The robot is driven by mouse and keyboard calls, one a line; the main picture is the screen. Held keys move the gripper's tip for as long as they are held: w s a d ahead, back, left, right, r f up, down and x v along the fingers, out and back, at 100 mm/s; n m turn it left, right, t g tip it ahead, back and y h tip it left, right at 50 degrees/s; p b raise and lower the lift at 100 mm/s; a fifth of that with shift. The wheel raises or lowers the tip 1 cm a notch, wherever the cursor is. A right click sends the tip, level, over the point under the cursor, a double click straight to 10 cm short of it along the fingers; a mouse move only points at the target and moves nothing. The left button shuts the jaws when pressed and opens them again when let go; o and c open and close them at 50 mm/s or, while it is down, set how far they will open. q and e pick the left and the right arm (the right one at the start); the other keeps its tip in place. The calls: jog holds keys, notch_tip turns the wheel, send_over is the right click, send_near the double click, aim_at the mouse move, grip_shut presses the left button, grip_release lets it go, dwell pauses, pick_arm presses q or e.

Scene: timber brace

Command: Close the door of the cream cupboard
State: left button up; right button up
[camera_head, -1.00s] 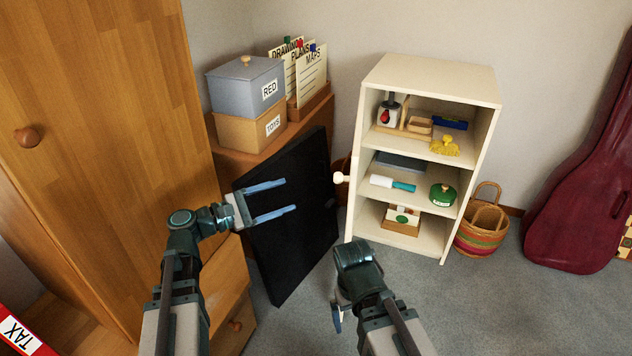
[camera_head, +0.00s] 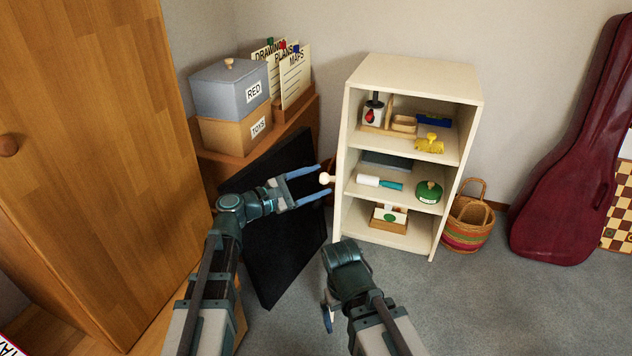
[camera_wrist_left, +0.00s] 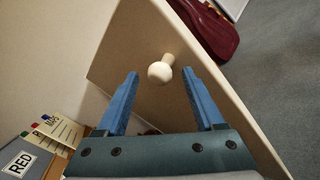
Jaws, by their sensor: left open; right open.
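The cream cupboard (camera_head: 420,75) stands against the back wall with its shelves exposed. Its door is open at the left side, seen nearly edge-on in the head view. In the left wrist view the door's cream face (camera_wrist_left: 125,45) fills the middle, with a round cream knob (camera_wrist_left: 160,73) on it. The knob (camera_head: 327,178) also shows in the head view. My left gripper (camera_head: 321,181) is open and empty, its blue fingertips on either side of the knob's line; whether they touch it I cannot tell. My right gripper (camera_head: 328,312) is low in front, open, pointing down, partly hidden by its wrist.
A black panel (camera_head: 275,245) leans behind my left arm. A wooden wardrobe (camera_head: 100,150) stands at the left. Boxes (camera_head: 230,92) and files sit on a low brown unit. A striped basket (camera_head: 467,237) and a dark red case (camera_head: 565,190) stand right. Grey carpet lies in front.

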pick_arm(q)
jog(key=shift+d, duration=0.1)
grip_shut()
dwell(0.4)
dwell(1.0)
